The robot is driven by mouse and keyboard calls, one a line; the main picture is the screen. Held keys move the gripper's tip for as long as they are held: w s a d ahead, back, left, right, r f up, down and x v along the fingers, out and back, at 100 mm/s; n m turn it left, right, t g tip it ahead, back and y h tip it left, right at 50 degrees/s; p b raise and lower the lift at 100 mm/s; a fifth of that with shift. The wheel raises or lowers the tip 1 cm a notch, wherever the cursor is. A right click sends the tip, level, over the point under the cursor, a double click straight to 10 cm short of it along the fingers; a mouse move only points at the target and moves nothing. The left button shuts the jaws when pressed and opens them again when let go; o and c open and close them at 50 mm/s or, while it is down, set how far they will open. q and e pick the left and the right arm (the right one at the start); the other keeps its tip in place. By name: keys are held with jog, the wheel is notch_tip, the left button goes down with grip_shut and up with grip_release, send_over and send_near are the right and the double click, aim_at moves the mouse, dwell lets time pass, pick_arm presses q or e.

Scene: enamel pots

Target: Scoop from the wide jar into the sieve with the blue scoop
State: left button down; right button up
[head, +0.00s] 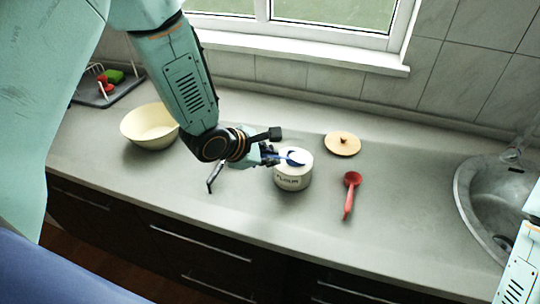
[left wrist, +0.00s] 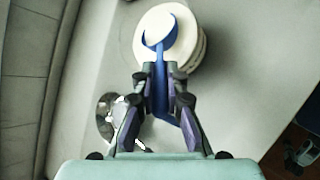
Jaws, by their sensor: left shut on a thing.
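The wide jar (head: 292,179) is a white enamel pot with dark lettering, open and filled with something white; its white top also shows in the left wrist view (left wrist: 189,50). My left gripper (head: 269,156) is shut on the handle of the blue scoop (head: 296,158), just left of the jar. In the left wrist view, the jaws (left wrist: 161,75) pinch the handle, and the scoop's bowl (left wrist: 147,42) is over the jar's mouth. I cannot tell how full it is. A shiny metal thing (left wrist: 108,103), perhaps the sieve, is partly hidden behind the gripper. My right gripper is out of view.
A cream bowl (head: 149,124) and a dish rack (head: 97,90) stand at the left. A round wooden lid (head: 342,144) lies behind the jar, and a red scoop (head: 350,193) lies to its right. A sink (head: 510,195) is at the right. The front counter is mostly clear.

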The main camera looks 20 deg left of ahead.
pick_arm(q)
jog(key=shift+r, duration=0.15)
jog(key=shift+r+p, duration=3.15)
jog(key=shift+r, duration=0.25)
jog(key=shift+s, duration=0.1)
